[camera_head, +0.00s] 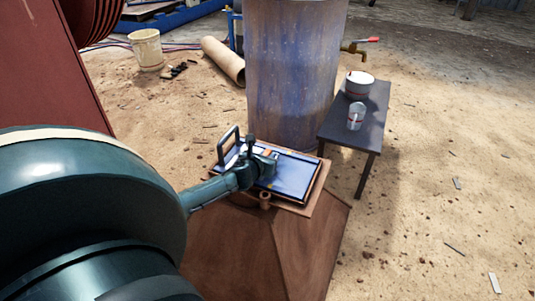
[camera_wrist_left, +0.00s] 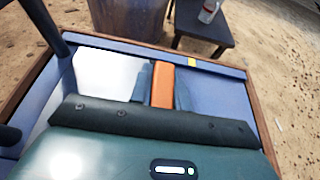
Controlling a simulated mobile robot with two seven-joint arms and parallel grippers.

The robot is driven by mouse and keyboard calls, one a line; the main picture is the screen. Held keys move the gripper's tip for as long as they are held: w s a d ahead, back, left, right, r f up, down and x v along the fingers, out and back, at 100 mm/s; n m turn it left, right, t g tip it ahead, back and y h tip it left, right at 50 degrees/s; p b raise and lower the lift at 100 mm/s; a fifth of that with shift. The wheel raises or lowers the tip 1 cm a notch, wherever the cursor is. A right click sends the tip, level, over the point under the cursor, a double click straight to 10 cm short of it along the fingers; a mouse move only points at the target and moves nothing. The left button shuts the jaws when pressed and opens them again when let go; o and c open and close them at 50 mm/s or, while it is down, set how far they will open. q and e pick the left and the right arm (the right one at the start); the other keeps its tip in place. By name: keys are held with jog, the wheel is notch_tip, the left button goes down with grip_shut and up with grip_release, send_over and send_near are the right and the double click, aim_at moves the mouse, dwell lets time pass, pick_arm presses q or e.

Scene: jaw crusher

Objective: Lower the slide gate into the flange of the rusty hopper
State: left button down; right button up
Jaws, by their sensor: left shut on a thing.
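The slide gate (camera_head: 296,174) is a flat blue-grey plate with a dark loop handle at its left end. It lies over the brown flange (camera_head: 318,192) on top of the rusty hopper (camera_head: 300,242). Flange rim shows along its right and near sides; I cannot tell whether it is seated or slightly above. My left gripper (camera_head: 266,166) is over the plate, shut on its orange grip. In the left wrist view the orange grip (camera_wrist_left: 162,84) stands between the fingers, with the plate (camera_wrist_left: 226,98) around it. My right gripper is not in view.
A large blue-grey rusty drum (camera_head: 292,70) stands just behind the hopper. A dark small table (camera_head: 365,115) to its right bears a white pot (camera_head: 359,86) and a clear cup (camera_head: 355,117). A bucket (camera_head: 146,48) and cardboard tube (camera_head: 222,60) are behind left. Sandy ground at right is mostly free.

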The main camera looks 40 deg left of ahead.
pick_arm(q)
jog(key=shift+w+r, duration=0.15)
jog(key=c, duration=1.6)
grip_release()
jog(key=shift+c, duration=0.2)
jog(key=o, duration=0.4)
jog(key=shift+s+d+f, duration=0.1)
jog(key=shift+s+f, duration=0.2)
jog(key=shift+f, duration=0.15)
jog(key=shift+s+r, duration=0.3)
jog(key=p+v, duration=0.4)
jog(key=v, duration=0.7)
jog(key=shift+s+r+p, duration=0.25)
jog(key=shift+r+p, duration=0.05)
jog(key=shift+r, duration=0.05)
jog(key=shift+s+d+r, duration=0.1)
jog(key=shift+s+d, duration=0.05)
jog(key=shift+s, duration=0.15)
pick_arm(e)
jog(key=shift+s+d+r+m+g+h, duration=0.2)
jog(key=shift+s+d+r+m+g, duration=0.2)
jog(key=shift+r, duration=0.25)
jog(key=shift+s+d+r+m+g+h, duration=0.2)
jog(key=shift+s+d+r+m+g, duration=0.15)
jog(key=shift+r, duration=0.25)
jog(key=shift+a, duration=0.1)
